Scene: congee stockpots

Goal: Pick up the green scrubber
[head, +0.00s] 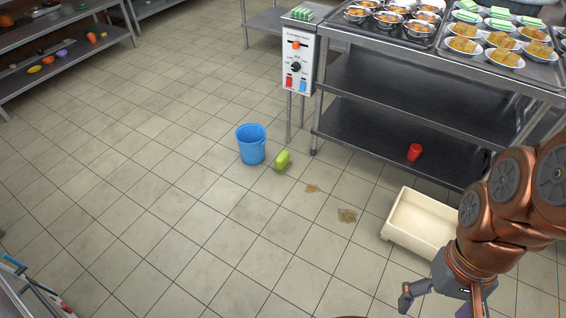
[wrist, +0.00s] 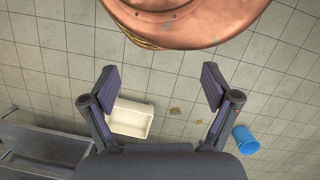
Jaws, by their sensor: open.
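A green scrubber (head: 283,160) lies on the tiled floor in the head view, just right of a blue bucket (head: 252,145). I cannot make the scrubber out in the wrist view, where the bucket (wrist: 245,140) shows at the lower right. My gripper (head: 436,298) is at the bottom right of the head view, well away from the scrubber. In the wrist view my gripper (wrist: 158,90) has its two fingers spread wide with nothing between them.
A cream tub (head: 418,222) stands on the floor near my arm. Brown spills (head: 347,215) lie between it and the scrubber. A steel table (head: 400,100) with bowls and trays and a control box (head: 298,62) stand behind.

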